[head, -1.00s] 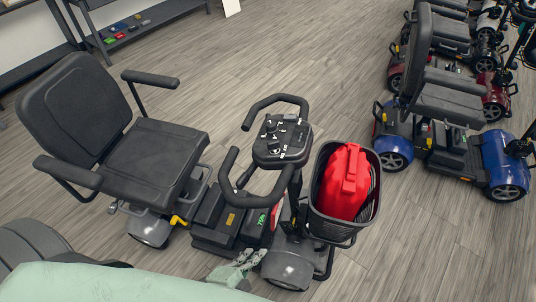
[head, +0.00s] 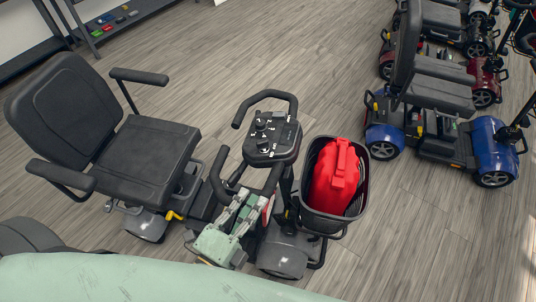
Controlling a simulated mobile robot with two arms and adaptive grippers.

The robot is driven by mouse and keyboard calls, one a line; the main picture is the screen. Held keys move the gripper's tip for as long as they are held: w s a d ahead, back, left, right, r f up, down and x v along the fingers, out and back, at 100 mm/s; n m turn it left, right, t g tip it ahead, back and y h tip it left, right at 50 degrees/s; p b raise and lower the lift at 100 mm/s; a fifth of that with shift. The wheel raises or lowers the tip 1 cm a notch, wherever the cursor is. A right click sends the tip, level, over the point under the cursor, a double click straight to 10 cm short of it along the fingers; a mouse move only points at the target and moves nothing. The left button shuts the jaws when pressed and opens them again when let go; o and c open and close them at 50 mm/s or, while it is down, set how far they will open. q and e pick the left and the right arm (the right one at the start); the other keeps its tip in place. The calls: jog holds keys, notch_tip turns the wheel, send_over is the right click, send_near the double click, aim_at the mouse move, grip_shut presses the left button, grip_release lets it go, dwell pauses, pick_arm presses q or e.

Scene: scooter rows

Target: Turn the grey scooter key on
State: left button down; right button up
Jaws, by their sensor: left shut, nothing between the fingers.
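The grey scooter (head: 282,262) stands in front of me, with a black seat on the left and its handlebar in the middle. Its dark control panel (head: 272,138) has dials and small buttons on top. I cannot make out the key clearly at this size. My left gripper (head: 248,194), pale green and grey, is shut and empty. It is just below the panel, in front of the near handlebar grip and the tiller, and points up toward the panel. My right gripper does not show.
A black basket (head: 325,224) with a red bag (head: 336,175) hangs on the scooter's front, right of the panel. A blue scooter (head: 492,145) and others stand in a row at upper right. A shelf (head: 110,25) is at upper left. Floor between is clear.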

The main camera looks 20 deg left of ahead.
aim_at(265, 161)
pick_arm(q)
jog(key=p+x, duration=0.1)
jog(key=x, duration=0.2)
jog(key=p+x, duration=0.1)
jog(key=x, duration=0.5)
jog(key=shift+r+p, duration=0.25)
jog(key=shift+p, duration=0.15)
jog(key=w, duration=0.1)
jog(key=w+a+p, duration=0.1)
jog(key=w, duration=0.1)
jog(key=shift+a+f, duration=0.2)
jog(key=shift+w+a+f, duration=0.2)
jog(key=shift+w+a, duration=0.1)
jog(key=shift+w, duration=0.15)
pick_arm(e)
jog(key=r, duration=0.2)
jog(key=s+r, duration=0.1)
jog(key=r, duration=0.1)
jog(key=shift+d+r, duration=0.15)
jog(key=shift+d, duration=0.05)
